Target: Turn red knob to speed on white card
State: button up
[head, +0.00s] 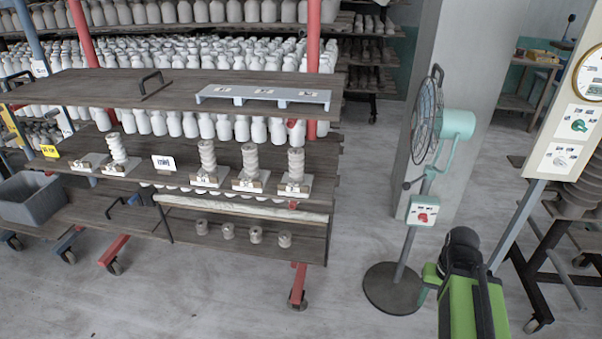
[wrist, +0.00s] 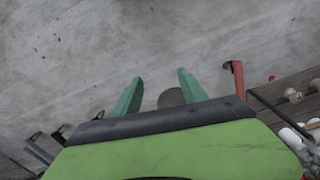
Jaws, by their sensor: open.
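The red knob (head: 423,217) sits on the front of a small white control box on the mint-green stand fan's pole (head: 407,245). Its pointer direction and the box's markings are too small to read. A white card (head: 163,163) with dark print stands on the shelf's front edge; I cannot make out the word. My arm (head: 462,285) is at the lower right, right of the fan pole in the head view. My gripper (wrist: 158,90) is open in the wrist view, its mint-green fingers apart with nothing held. A dark round shape shows between them. The knob is not seen there.
The fan's dark round base (head: 392,289) stands on open grey floor. The shelf trolley (head: 190,90) with pots and clay stacks is at left; a yellow card (head: 49,151) stands there. A panel (head: 570,110) with notices and a dark rack are at right.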

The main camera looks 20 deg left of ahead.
aim_at(423, 216)
jog(key=u, duration=1.7)
jog(key=k, duration=0.9)
jog(key=z, duration=0.1)
jog(key=i, duration=1.5)
jog(key=z, duration=0.05)
